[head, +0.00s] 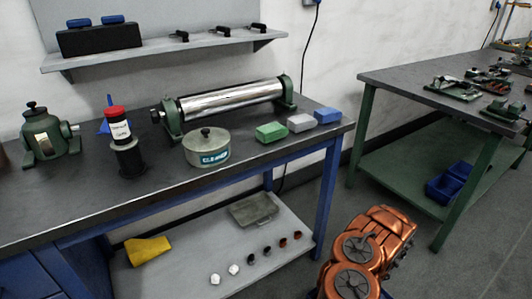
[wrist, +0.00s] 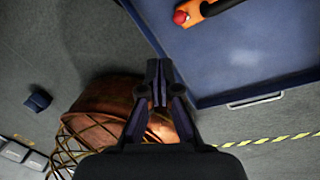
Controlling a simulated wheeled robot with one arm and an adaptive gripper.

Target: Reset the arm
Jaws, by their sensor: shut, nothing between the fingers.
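My gripper (wrist: 157,70) shows in the wrist view. Its two dark fingers meet at the tips with nothing between them. It hangs over grey floor (wrist: 70,40), beside the edge of a blue surface (wrist: 240,60) on the right. A rounded copper-coloured thing (wrist: 105,103) lies behind the fingers, partly hidden by them; I cannot tell the distance between them. In the head view my gripper is not visible.
The head view shows a dark workbench (head: 75,198) holding a foil roller (head: 230,100), a grey tin (head: 207,150) and coloured blocks (head: 271,132). A green-legged table (head: 400,75) stands right. A wall shelf (head: 150,52) is above. Floor between the tables is partly clear.

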